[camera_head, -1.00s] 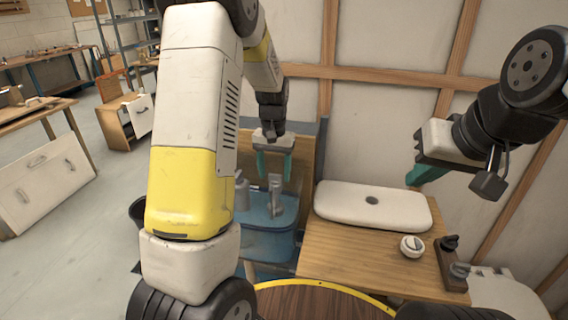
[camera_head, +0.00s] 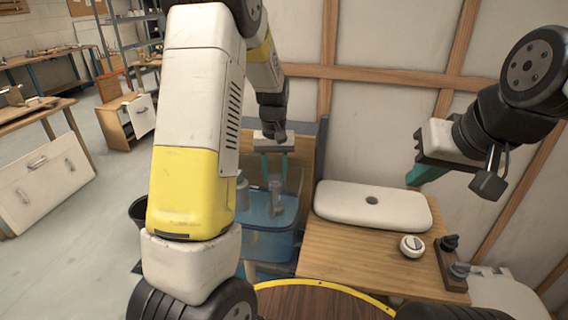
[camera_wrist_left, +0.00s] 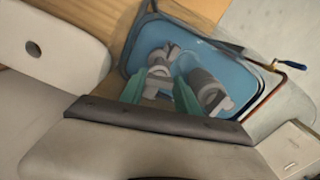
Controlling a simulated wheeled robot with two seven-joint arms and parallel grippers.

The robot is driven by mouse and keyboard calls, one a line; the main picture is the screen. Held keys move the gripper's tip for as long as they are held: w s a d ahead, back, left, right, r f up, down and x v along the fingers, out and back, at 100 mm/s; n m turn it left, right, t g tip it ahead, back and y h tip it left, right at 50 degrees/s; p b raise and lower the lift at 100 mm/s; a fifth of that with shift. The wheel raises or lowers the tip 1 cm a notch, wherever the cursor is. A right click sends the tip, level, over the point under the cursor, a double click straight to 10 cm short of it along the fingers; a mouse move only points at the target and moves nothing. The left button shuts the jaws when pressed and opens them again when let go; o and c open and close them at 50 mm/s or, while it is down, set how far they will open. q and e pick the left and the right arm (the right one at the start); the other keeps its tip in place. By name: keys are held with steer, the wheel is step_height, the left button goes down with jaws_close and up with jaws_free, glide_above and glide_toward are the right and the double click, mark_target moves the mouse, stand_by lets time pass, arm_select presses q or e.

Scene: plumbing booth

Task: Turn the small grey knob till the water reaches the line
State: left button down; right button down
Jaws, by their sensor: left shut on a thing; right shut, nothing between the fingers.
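A blue basin (camera_head: 288,215) stands left of the wooden counter and holds bluish water; I cannot make out a line on it. Grey metal fittings (camera_wrist_left: 210,90) stand in the basin. My left gripper (camera_head: 273,172) points down over the basin. Its green fingers (camera_wrist_left: 158,97) are shut on a small grey knob (camera_wrist_left: 159,72) among the fittings, partly hidden by the fingers and small in the head view (camera_head: 275,186). My right gripper (camera_head: 413,176) is shut and empty, held in the air above the right of the counter.
A white slab with a dark hole (camera_head: 360,205) lies on the wooden counter (camera_head: 335,250). A round white dial (camera_head: 411,246) and dark fittings (camera_head: 450,243) are at the counter's right. A dark bucket (camera_head: 138,210) is left of the basin, partly behind my arm.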

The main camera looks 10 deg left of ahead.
mark_target(275, 175)
arm_select(q)
steer(key=shift+n, duration=0.3)
steer(key=c, duration=0.9)
jaws_free()
steer(key=shift+r, duration=0.1)
step_height(275, 175, up, 8)
steer(key=shift+f, duration=0.25)
steer(key=shift+r, duration=0.1)
